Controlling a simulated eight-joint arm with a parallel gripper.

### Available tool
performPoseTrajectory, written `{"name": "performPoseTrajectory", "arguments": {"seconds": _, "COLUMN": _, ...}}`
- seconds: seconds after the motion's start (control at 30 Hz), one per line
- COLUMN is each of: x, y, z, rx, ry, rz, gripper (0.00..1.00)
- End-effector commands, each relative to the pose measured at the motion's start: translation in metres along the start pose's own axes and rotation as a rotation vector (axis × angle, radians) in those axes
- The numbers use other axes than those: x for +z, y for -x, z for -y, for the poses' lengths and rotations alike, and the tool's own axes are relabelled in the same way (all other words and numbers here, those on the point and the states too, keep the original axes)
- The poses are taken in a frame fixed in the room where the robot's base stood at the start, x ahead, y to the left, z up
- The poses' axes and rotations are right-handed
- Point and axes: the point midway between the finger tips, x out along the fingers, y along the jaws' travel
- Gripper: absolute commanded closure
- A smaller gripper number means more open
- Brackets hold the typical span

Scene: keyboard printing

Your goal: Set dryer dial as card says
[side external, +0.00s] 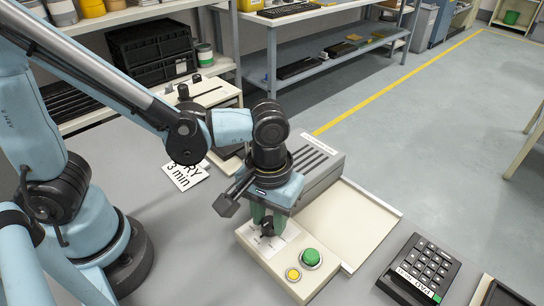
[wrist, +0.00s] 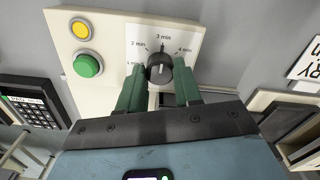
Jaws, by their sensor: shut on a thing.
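The dryer dial (wrist: 160,68) is a black knob on a white label plate in the wrist view, with marks for several minute settings around it. Its upper side faces about the 3 min mark; the exact pointer position is hard to read. My gripper (wrist: 160,80) has its green fingers on either side of the knob, shut on it. In the side external view, my gripper (side external: 267,220) reaches down onto the cream control panel (side external: 262,250), partly hiding the dial. The white card (side external: 183,175) reads "3 min" under a partly hidden word ending in "RY".
A green button (side external: 311,257) and a yellow button (side external: 293,274) sit on the panel near the dial. A cream tray (side external: 350,222) lies beside the grey slotted machine (side external: 322,168). A black keypad (side external: 420,268) lies at the right. Shelves stand behind.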

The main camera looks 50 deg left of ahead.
Motion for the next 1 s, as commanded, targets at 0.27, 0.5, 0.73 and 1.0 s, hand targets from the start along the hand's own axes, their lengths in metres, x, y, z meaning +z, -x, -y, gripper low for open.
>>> {"name": "performPoseTrajectory", "arguments": {"seconds": 0.27, "x": 0.000, "y": 0.000, "z": 0.000, "rx": -0.001, "ry": -0.001, "rz": 0.001, "gripper": 0.41}}
{"name": "performPoseTrajectory", "arguments": {"seconds": 0.5, "x": 0.000, "y": 0.001, "z": 0.000, "rx": 0.000, "ry": -0.001, "rz": 0.000, "gripper": 0.41}}
{"name": "performPoseTrajectory", "arguments": {"seconds": 0.73, "x": 0.000, "y": 0.017, "z": 0.000, "rx": 0.000, "ry": -0.001, "rz": 0.000, "gripper": 0.41}}
{"name": "performPoseTrajectory", "arguments": {"seconds": 1.0, "x": 0.000, "y": 0.053, "z": 0.000, "rx": 0.000, "ry": -0.001, "rz": 0.000, "gripper": 0.41}}
